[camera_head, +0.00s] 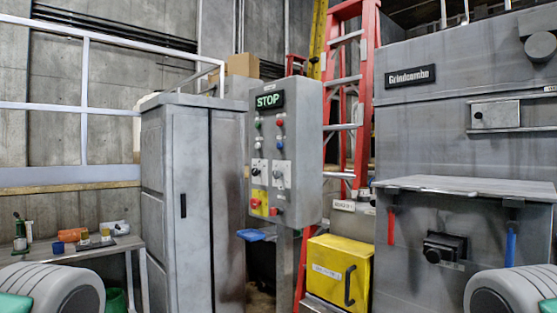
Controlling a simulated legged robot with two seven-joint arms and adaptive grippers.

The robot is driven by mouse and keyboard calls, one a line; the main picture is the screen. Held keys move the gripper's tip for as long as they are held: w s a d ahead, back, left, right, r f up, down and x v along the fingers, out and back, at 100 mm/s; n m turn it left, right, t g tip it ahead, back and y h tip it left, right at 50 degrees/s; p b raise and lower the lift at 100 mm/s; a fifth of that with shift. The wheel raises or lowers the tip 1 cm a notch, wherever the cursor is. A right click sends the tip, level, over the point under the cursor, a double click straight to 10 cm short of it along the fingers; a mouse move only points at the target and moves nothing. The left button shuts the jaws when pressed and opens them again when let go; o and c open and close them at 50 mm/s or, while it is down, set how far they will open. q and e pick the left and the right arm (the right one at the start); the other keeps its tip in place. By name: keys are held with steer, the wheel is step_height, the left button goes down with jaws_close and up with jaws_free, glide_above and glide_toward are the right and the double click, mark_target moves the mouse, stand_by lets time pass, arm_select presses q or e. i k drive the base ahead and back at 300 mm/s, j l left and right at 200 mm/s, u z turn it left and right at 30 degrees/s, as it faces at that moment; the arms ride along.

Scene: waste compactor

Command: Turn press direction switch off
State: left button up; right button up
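A grey control box (310,150) stands on a post in the middle of the view, with a lit green STOP display (270,100) at its top. Its face carries several small coloured buttons or lamps. A red button (256,204) sits on a yellow plate lower down. The labels are too small to read, so I cannot tell which knob is the press direction switch or its position. Neither of my grippers is in view.
A grey cabinet (180,200) stands left of the box. A red ladder (350,100) and yellow bin (340,270) stand to its right. The Grindcombo machine (440,120) with a protruding shelf (470,187) fills the right. A cluttered table (75,251) is at left.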

mark_target(255, 172)
steer(key=i+j+z, duration=0.3)
steer(key=i+j, duration=0.25)
steer(key=i+j+z, duration=0.3)
steer(key=i+j, duration=0.45)
